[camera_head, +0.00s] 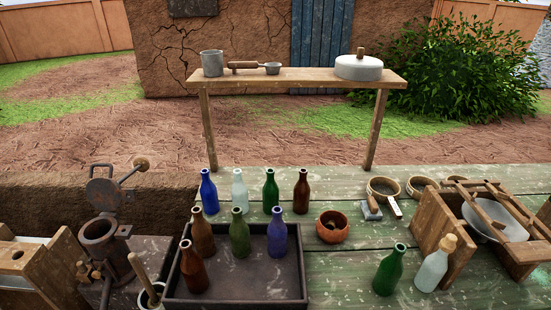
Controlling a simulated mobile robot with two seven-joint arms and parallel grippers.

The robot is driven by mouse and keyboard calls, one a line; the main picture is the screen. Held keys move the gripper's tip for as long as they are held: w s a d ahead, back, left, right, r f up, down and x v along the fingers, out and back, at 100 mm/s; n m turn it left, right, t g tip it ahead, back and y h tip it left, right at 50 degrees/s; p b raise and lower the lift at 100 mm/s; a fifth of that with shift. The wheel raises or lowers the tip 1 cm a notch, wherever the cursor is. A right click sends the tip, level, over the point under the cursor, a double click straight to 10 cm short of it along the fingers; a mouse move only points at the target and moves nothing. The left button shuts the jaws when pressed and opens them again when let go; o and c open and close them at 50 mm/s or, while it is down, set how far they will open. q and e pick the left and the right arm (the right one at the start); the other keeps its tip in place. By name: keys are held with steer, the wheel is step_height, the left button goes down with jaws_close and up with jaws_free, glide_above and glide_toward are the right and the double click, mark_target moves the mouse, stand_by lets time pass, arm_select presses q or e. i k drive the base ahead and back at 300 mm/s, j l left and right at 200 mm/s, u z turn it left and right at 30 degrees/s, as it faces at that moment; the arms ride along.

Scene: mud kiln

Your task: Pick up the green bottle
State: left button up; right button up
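Several bottles could be called green. A dark green bottle (387,274) stands upright on the green wooden table at the lower right, beside a pale bottle with a stopper (433,268). Another dark green bottle (270,193) stands in the back row, between a pale bottle (239,194) and a dark red bottle (301,194). An olive green bottle (239,236) stands in the dark tray (250,297), between a brown bottle (203,237) and a purple bottle (277,237). Neither of my grippers is in view.
A blue bottle (208,194) ends the back row. An orange-brown bowl (332,227) sits mid-table, left of the wooden frame (440,228). A metal pot device (101,240) stands left. A raised shelf (300,77) crosses behind. Bare tabletop (340,270) lies left of the lower-right bottle.

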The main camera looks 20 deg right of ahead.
mark_target(390, 270)
steer(key=k+l+z, duration=0.15)
steer(key=l+z, duration=0.15)
steer(key=z, duration=0.2)
steer(key=k+l+z, duration=0.1)
steer(key=l+z, duration=0.25)
steer(key=z, duration=0.15)
steer(key=j+u, duration=0.15)
steer(key=u, duration=0.3)
